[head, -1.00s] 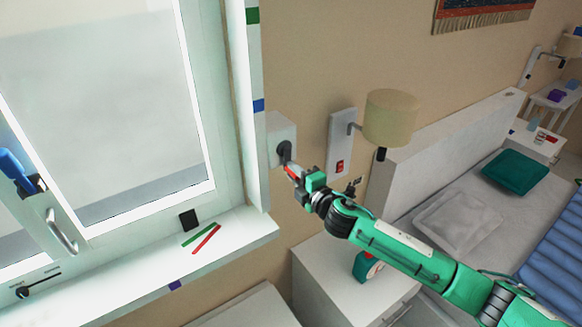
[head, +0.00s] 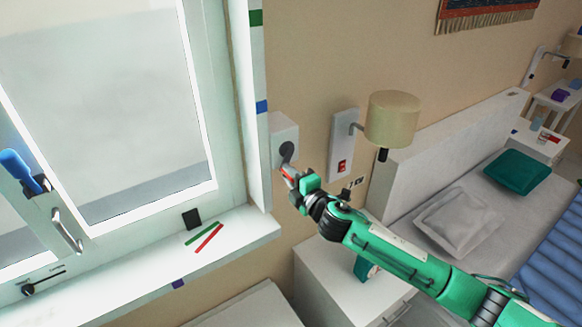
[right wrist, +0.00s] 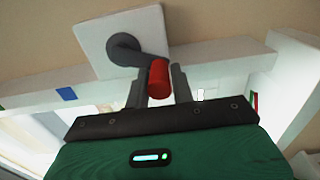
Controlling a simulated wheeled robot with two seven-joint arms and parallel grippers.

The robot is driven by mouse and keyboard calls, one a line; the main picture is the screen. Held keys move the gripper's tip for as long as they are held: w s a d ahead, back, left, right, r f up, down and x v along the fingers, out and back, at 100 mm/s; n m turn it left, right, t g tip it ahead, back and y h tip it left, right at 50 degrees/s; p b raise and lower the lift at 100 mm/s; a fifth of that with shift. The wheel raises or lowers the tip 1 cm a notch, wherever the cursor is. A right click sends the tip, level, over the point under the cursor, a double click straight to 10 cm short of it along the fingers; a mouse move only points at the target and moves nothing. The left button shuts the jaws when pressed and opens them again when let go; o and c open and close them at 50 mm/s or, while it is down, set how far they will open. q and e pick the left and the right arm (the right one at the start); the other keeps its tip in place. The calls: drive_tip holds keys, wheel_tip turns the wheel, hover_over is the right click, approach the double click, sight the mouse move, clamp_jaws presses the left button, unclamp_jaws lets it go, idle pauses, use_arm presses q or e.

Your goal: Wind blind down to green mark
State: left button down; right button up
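A crank with a dark round hub (head: 286,149) sits on a white wall box (head: 280,133) right of the window. Its red handle (right wrist: 158,78) stands between the two fingers of my right gripper (right wrist: 160,88), which look closed against its sides. In the head view this gripper (head: 291,175) is just below the hub. A green mark (head: 256,18) is high on the side window frame, with a blue mark (head: 262,107) lower down. The pane (head: 130,100) looks pale grey; I cannot clearly tell the blind's lower edge. My left gripper is out of view.
A wall lamp (head: 392,118) and its switch plate (head: 342,145) are close right of my gripper. A white cabinet (head: 335,285) stands below my right arm. The sill (head: 130,275) holds a green stick (head: 201,233), a red stick (head: 209,238) and a black block (head: 191,219).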

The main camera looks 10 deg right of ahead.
drive_tip(key=shift+o, duration=0.7)
drive_tip(key=shift+s+a+r+p, duration=0.1)
drive_tip(key=shift+a+r+p, duration=0.35)
drive_tip(key=shift+r, duration=0.3)
drive_tip(key=shift+a, duration=0.1)
drive_tip(key=shift+c, duration=0.6)
drive_tip(key=shift+r+p, duration=0.35)
drive_tip(key=shift+r, duration=0.05)
drive_tip(key=shift+s+a+r+p, duration=0.2)
drive_tip(key=shift+a+r+p, duration=0.15)
drive_tip(key=shift+r+p, duration=0.1)
drive_tip(key=shift+f, duration=0.1)
